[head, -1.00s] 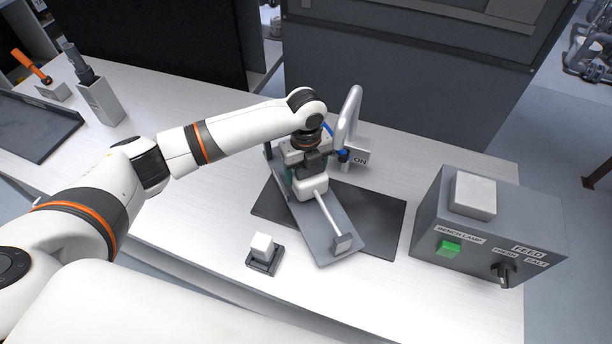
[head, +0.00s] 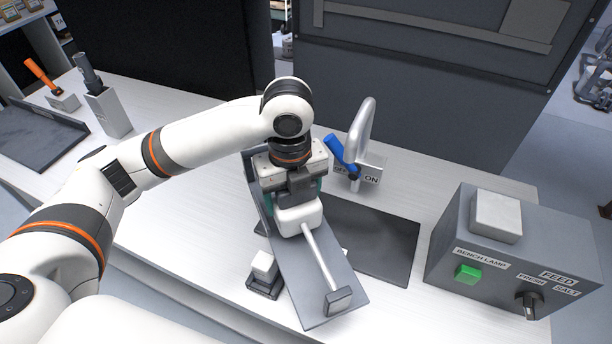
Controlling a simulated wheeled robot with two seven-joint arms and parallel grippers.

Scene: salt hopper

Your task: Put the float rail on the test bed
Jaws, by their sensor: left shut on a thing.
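My left gripper (head: 296,198) is shut on the float rail (head: 310,278), a long grey plate with a white block, a thin white rod and a small grey end block. The gripper holds it from above at the white block, and the wrist hides its far part. The rail hangs over the left part of a flat dark mat (head: 375,240) and appears lifted off it. No label shows which surface is the test bed; a dark grey tray (head: 40,140) with a raised edge lies at the far left. My right gripper is not in view.
A small white block on a dark base (head: 264,268) stands close by the rail's left side. A faucet with a blue lever (head: 341,154) stands behind. A grey control box (head: 510,250) is at right. A grey holder (head: 109,113) stands near the tray. The bench between is clear.

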